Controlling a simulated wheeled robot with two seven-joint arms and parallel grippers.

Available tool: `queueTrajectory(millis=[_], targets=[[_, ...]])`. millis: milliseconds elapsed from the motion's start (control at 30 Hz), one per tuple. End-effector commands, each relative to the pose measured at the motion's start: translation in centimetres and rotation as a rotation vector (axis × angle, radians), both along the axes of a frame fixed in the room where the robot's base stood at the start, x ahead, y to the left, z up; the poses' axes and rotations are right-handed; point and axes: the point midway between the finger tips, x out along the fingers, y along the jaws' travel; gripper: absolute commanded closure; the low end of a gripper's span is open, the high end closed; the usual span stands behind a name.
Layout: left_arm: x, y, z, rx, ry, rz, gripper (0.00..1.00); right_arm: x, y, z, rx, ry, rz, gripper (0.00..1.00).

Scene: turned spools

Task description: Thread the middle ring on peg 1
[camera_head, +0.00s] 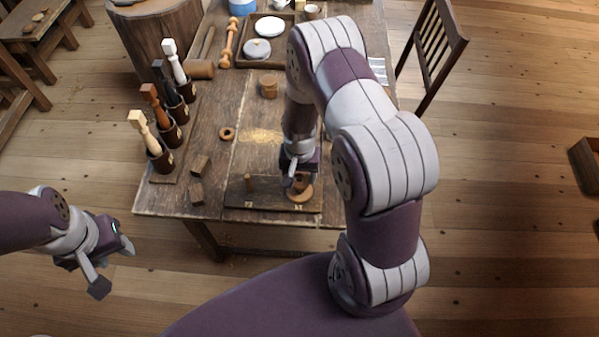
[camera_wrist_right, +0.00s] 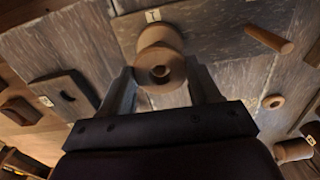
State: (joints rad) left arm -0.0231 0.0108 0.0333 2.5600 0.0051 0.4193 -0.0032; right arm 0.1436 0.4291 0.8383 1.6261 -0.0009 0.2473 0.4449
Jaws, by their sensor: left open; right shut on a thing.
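My right gripper (camera_wrist_right: 163,90) is shut on a brown wooden ring (camera_wrist_right: 161,73), whose hole faces the wrist camera. Behind it in the wrist view is a paler round wooden piece (camera_wrist_right: 159,36), at the end of the dark board marked "I" (camera_wrist_right: 200,28). In the head view the gripper (camera_head: 299,177) is over the right part of this board (camera_head: 270,200), just above a wide wooden ring (camera_head: 301,194). I cannot tell whether a peg stands in the held ring's hole. A bare peg (camera_head: 249,183) stands on the board's left part. My left gripper (camera_head: 112,262) is open and empty, off the table.
A loose ring (camera_head: 227,133) and a wooden cylinder (camera_head: 269,86) stand on the table. Several handled tools stand in a rack (camera_head: 165,178) at the left edge. A mallet (camera_head: 201,68) and tray (camera_head: 250,62) are farther back.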

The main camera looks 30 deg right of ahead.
Motion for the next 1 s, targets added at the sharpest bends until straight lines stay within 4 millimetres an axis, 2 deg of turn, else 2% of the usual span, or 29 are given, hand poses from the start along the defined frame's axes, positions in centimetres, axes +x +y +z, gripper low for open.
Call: queueTrajectory(millis=[533,1000], targets=[[0.0,0.0,-0.3,0.0,0.0,0.0,0.57,0.0,0.0,-0.4,0.0,0.0,0.0,0.67],[0.0,0.0,-1.1,0.0,0.0,0.0,0.57,0.0,0.0,-1.6,0.0,0.0,0.0,0.67]])
